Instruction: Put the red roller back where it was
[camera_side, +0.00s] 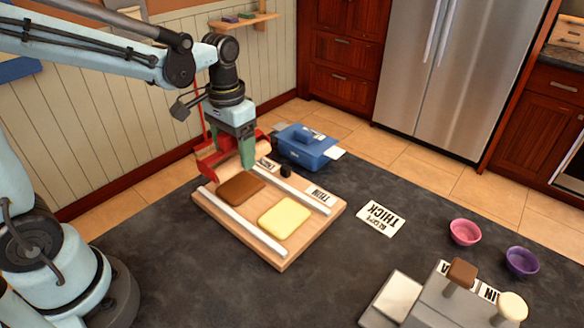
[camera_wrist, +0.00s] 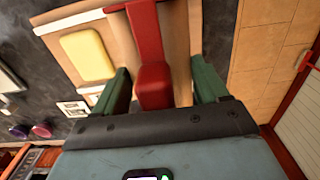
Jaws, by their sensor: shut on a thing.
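In the side view, my gripper (camera_side: 240,160) has green fingers and points down over the far left end of the wooden board (camera_side: 285,262). It is shut on the red roller (camera_side: 207,167), whose red frame shows left of the fingers. In the wrist view, a red block and bar of the roller (camera_wrist: 153,85) lie between the fingers of my gripper (camera_wrist: 160,90). I cannot tell whether the roller touches the board. The board carries two white rails (camera_side: 245,222), a brown slab (camera_side: 240,188) and a yellow slab (camera_side: 284,217). The fingers hide part of the roller.
A blue box (camera_side: 305,150) stands behind the board. A card reading THIN (camera_side: 320,194) lies on the board's right edge, and a THICK card (camera_side: 381,217) lies on the dark counter. A pink bowl (camera_side: 465,232), purple bowl (camera_side: 522,262) and grey stand (camera_side: 430,305) are at right.

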